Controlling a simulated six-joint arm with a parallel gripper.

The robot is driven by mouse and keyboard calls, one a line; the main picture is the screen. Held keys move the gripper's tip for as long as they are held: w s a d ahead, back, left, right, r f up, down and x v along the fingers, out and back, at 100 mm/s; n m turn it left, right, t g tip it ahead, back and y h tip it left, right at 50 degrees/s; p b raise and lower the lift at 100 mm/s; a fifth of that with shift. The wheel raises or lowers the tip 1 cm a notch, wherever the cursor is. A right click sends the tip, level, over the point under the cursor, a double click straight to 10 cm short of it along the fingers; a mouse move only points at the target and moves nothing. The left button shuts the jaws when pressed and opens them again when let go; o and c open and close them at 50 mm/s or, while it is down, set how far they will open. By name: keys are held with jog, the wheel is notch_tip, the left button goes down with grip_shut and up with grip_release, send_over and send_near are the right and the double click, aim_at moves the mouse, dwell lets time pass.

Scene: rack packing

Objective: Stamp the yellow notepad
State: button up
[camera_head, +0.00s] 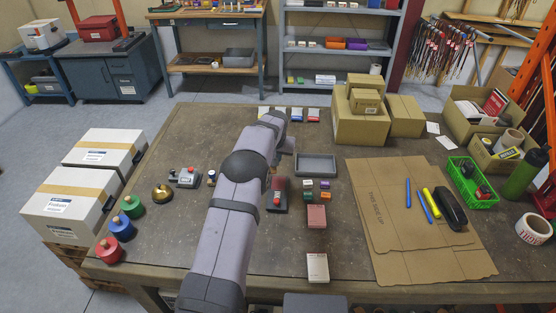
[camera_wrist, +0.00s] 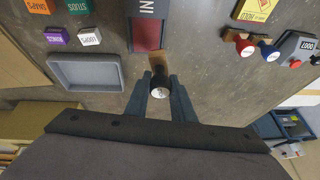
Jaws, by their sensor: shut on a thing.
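My gripper (camera_wrist: 161,84) is shut on a stamp with a round black handle (camera_wrist: 160,92) and a wooden lower part. In the wrist view the stamp's foot is close to the end of the red ink pad (camera_wrist: 146,36); I cannot tell whether they touch. The ink pad's open case (camera_head: 278,207) also shows in the head view. The yellow notepad (camera_wrist: 256,9) is at the top right of the wrist view, partly cut off, apart from the stamp. In the head view my arm hides it.
Red-handled (camera_wrist: 243,43) and blue-handled (camera_wrist: 268,49) stamps stand near the notepad. A grey tray (camera_head: 316,176) and several small coloured blocks lie near the ink pad. A red notepad (camera_head: 316,216) and a white one (camera_head: 317,267) lie nearer. Flat cardboard (camera_head: 385,235) covers the right.

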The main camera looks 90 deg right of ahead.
jog(key=w+a+r+n, duration=0.1)
jog(key=w+r, duration=0.2)
jog(key=w, duration=0.3)
jog(key=w+a+r+n+t+p, duration=0.1)
jog(key=w+r, duration=0.1)
jog(key=w, duration=0.3)
jog(key=w+a+r+n, duration=0.1)
jog(key=w+r, duration=0.2)
jog(key=w, duration=0.3)
jog(key=a+f+m+g, duration=0.1)
jog(key=a+f+m, duration=0.2)
jog(key=a+f, duration=0.5)
jog(key=shift+a, duration=0.5)
jog(key=shift+f, duration=0.1)
jog(key=shift+f+b, duration=1.8)
jog(key=shift+f, duration=1.05)
